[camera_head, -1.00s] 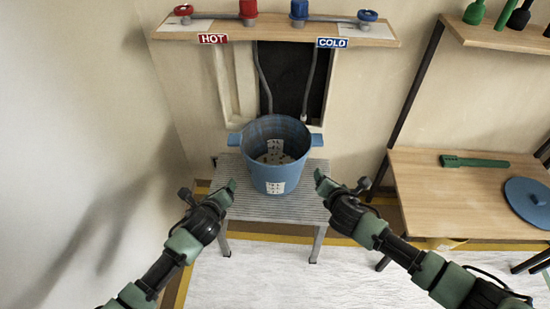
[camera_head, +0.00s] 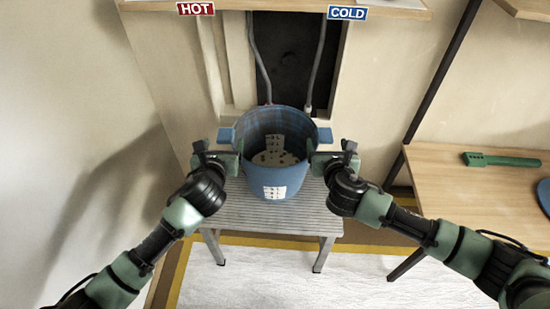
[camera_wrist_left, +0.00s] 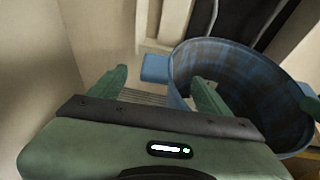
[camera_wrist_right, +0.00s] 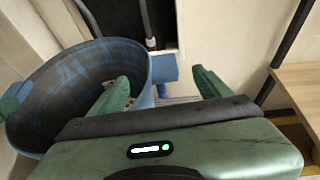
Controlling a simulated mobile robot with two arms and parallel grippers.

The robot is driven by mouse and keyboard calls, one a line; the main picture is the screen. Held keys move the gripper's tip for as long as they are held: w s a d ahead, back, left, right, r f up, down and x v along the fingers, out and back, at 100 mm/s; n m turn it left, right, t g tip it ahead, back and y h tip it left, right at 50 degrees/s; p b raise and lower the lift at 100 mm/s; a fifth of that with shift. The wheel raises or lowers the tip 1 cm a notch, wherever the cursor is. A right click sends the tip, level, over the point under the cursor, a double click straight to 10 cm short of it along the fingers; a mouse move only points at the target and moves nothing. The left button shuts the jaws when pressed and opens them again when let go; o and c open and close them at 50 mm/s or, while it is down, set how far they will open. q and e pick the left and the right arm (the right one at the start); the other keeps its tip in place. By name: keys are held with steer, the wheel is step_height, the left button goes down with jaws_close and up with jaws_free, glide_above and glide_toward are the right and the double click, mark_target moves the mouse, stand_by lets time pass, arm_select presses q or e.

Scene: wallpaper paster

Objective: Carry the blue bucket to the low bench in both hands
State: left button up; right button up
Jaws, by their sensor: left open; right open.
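The blue bucket (camera_head: 262,178) stands upright on a grey slatted stand (camera_head: 290,222). It has a tab handle on each side, the left one (camera_wrist_left: 154,68) and the right one (camera_wrist_right: 164,68). My left gripper (camera_head: 222,155) is open and empty at the bucket's left side, just in front of and below the left handle. My right gripper (camera_head: 328,158) is open and empty at the right side, likewise near the right handle. In each wrist view the handle lies just beyond and between the two fingers. Pale marked pieces show inside the bucket.
A wooden bench (camera_head: 440,172) stands at the right, with a green tool (camera_head: 500,160) and a blue disc (camera_head: 544,196) on it. HOT (camera_head: 196,8) and COLD (camera_head: 347,13) signs hang on a shelf above. Grey hoses hang behind the bucket.

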mark_target(226, 132)
arm_select(q)
steer(key=shift+x, duration=3.7)
arm_select(e)
steer(key=shift+x, duration=3.7)
steer(key=shift+r, duration=0.15)
arm_select(q)
jaws_close()
arm_select(e)
jaws_close()
arm_select(q)
steer(key=shift+w+a+r, duration=0.1)
steer(key=shift+w+r, duration=0.05)
steer(key=shift+r, duration=0.2)
arm_select(e)
steer(key=shift+w+r, duration=0.2)
steer(key=shift+r, duration=0.05)
